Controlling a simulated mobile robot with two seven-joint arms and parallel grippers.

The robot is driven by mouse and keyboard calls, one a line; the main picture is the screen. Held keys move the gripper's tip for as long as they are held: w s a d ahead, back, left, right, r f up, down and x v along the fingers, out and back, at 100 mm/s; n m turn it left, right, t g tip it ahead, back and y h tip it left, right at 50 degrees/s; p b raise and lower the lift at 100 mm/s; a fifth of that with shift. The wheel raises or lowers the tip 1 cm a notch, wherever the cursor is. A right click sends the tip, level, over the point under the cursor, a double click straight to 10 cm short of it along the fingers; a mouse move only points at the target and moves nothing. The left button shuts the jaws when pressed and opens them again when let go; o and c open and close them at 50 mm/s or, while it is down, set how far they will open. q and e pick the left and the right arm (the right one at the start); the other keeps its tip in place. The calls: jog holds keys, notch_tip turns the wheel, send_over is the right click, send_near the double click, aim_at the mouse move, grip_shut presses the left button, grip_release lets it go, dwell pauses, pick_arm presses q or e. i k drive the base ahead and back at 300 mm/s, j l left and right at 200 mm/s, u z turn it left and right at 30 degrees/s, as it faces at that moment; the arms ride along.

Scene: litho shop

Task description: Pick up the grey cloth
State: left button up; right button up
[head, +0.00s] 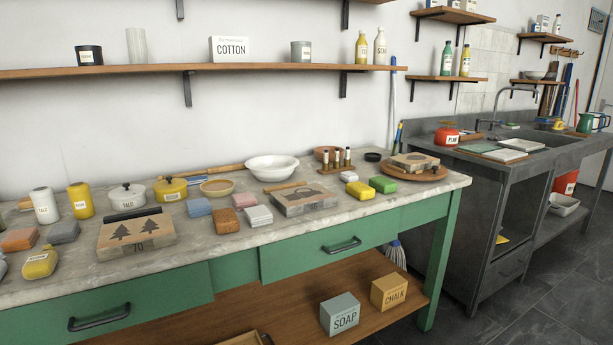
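Two small grey folded pieces lie on the stone top of the green bench (330,222). One is a light grey, stacked-looking folded cloth (258,216) at the middle front, just right of a brown block (228,220). The other is a darker grey soft piece (64,232) at the left, beside a terracotta one (20,239). I cannot tell for certain from this view which is the grey cloth. Neither of my grippers is in view.
A litho stone with trees (136,240) stands between the two grey pieces. Another stone (304,202) lies right of the light grey cloth. A blue-grey folded piece (198,207), bowl (272,168) and pots stand behind. A shelf (220,69) hangs above.

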aim_at(65, 232)
jog(key=u, duration=1.4)
